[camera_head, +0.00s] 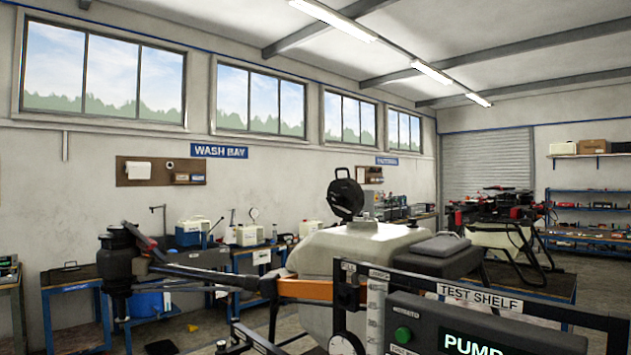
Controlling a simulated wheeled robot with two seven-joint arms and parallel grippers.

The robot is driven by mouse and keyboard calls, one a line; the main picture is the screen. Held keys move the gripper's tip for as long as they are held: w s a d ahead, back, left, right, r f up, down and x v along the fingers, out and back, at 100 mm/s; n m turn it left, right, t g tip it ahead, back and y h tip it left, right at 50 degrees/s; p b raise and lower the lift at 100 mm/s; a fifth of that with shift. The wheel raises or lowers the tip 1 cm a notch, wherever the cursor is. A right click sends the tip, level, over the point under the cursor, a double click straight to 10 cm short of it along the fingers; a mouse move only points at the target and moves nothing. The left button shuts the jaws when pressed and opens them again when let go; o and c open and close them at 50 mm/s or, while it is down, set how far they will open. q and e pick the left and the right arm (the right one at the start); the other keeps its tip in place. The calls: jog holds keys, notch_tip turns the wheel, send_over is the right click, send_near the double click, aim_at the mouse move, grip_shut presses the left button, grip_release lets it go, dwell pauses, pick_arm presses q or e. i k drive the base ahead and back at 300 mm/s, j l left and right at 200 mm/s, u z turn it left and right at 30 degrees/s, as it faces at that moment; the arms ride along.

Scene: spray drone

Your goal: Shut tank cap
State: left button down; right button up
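The black round tank cap (345,196) stands open, tilted up on edge above the tank's filler neck (352,229). The pale tank (330,258) of the spray drone sits in the middle of the view. A drone arm with an orange section (305,289) runs left from it to a black motor unit (117,256). Neither of my grippers shows in this view. The tank's lower part is hidden behind the shelf frame and the pump box.
Blue-framed benches with containers (190,232) line the back wall. Another drone (498,212) rests at the right. The space above the cap is clear.

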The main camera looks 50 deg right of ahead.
aim_at(352, 192)
jog(key=i+j, duration=0.1)
jog(key=i, duration=2.05)
jog(key=z, duration=0.45)
jog(key=i+z, duration=0.1)
jog(key=z, duration=0.35)
jog(key=j+z, duration=0.1)
jog(key=z, duration=0.35)
jog(key=i+z, duration=0.1)
jog(key=z, duration=0.35)
jog(key=j+z, duration=0.15)
jog(key=z, duration=0.3)
